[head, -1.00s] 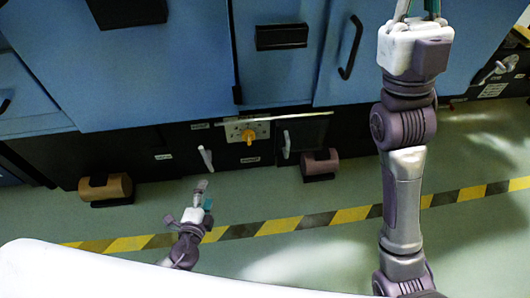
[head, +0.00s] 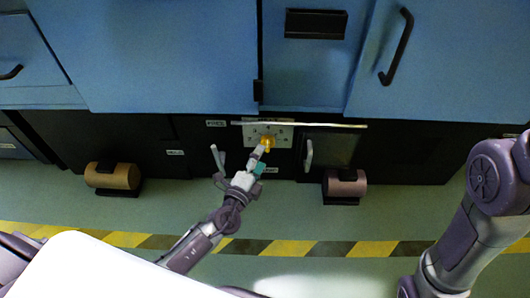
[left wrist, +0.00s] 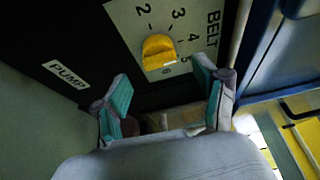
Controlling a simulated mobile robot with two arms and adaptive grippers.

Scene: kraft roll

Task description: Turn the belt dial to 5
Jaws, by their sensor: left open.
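The belt dial is a yellow knob (head: 267,143) on a pale numbered plate on the dark lower panel. In the left wrist view the knob (left wrist: 157,47) sits beside the word BELT and the numbers 2 to 6. A small white mark on the knob lies on the side toward 5 and 6; I cannot tell exactly which it points at. My left gripper (head: 260,159) is open, just in front of and below the dial. Its teal-padded fingers (left wrist: 164,90) are spread, with the knob beyond their tips. My right gripper is out of view.
A PUMP label (left wrist: 66,74) is left of the dial. A pale lever (head: 217,158) and a pale handle (head: 308,154) flank the dial. A thin ledge (head: 330,125) runs above it.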

